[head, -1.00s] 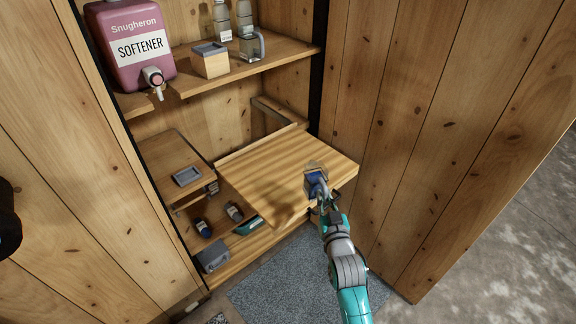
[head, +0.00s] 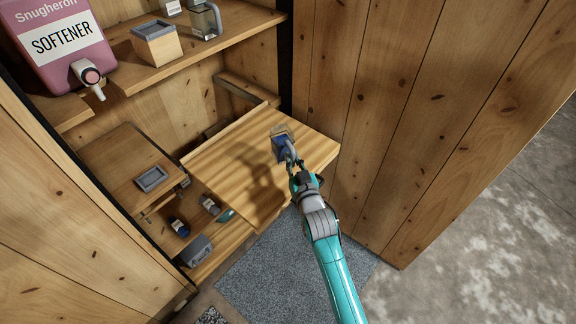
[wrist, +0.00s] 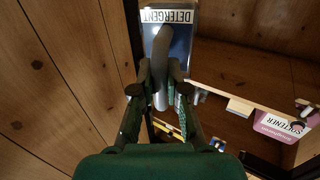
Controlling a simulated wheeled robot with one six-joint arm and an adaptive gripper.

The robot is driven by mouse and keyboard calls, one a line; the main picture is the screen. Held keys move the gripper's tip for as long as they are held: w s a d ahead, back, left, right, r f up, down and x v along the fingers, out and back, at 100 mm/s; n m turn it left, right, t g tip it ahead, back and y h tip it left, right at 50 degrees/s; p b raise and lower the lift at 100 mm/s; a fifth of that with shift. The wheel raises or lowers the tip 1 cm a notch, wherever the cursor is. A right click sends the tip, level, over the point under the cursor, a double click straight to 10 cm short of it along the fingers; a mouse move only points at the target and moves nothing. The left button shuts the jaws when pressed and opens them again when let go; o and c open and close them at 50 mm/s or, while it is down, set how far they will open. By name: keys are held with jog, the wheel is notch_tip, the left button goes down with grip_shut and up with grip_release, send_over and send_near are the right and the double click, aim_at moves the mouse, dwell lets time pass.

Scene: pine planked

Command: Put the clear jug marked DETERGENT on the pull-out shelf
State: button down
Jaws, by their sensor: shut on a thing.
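The clear jug marked DETERGENT (head: 280,147), with blue contents, is over the right part of the pull-out shelf (head: 228,163). I cannot tell whether its base touches the board. My gripper (head: 292,167) is shut on the jug's handle, on the side toward me. In the wrist view the jug (wrist: 181,43) shows its white DETERGENT label at the top, and my gripper (wrist: 160,82) clasps the grey handle. The pull-out shelf sticks out of the cupboard, and most of its top is bare.
A pink SOFTENER dispenser (head: 58,45), a wooden box (head: 157,43) and another clear jug (head: 205,20) stand on the shelf above. A grey tray (head: 151,179) sits on a lower board at left. Small bottles lie below. A plank panel (head: 390,120) rises at right.

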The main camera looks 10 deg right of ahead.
jog(key=shift+f, duration=2.3)
jog(key=shift+f, duration=0.15)
jog(key=c, duration=1.2)
grip_release()
jog(key=s, duration=1.2)
jog(key=shift+d, duration=0.25)
jog(key=shift+s, duration=0.1)
